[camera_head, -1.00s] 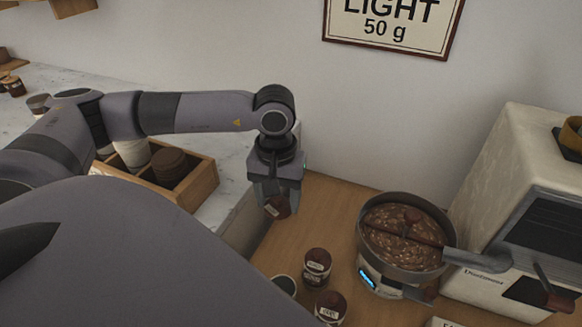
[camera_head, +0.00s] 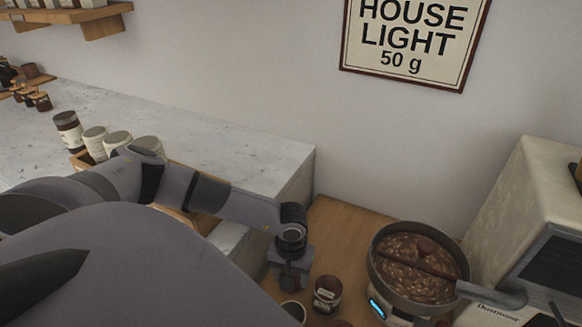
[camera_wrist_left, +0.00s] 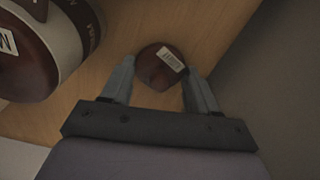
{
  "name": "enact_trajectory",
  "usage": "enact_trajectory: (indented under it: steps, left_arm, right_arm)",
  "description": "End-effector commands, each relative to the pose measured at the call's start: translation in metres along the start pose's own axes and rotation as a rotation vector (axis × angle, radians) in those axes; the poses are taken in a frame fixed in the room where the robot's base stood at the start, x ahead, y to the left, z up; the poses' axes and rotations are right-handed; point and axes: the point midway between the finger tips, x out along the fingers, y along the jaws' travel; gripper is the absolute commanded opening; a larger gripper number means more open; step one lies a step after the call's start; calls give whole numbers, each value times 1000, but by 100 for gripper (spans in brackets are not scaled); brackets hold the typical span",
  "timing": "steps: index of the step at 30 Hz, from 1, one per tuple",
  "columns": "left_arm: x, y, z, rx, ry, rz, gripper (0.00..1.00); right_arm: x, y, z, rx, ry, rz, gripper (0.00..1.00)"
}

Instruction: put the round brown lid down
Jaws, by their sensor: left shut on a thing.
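The round brown lid (camera_wrist_left: 158,66) has a small white label and sits between the fingertips of my left gripper (camera_wrist_left: 160,82) in the left wrist view. In the head view my left gripper (camera_head: 289,280) points down low over the wooden counter, and its fingers mostly hide the lid. The gripper is shut on the lid. I cannot tell whether the lid touches the wood. My right gripper is in neither view.
A brown-topped labelled jar (camera_head: 326,296) stands just right of the gripper. A pale-rimmed cup (camera_head: 293,308) is in front. A pan of beans (camera_head: 415,265) sits on a lit scale (camera_head: 377,308). The raised marble counter (camera_head: 250,160) lies behind and left.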

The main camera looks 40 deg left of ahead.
Motion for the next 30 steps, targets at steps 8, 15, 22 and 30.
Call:
enact_trajectory:
  steps: [8,15,22,30]
  left_arm:
    - [7,0,0,1,1,1,30]
    - [10,0,0,1,1,1,69]
    - [10,0,0,0,1,1,85]
    - [2,0,-1,0,2,2,85]
  right_arm:
    - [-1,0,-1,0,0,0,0]
    - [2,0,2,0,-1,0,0]
    - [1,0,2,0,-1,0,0]
    - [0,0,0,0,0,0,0]
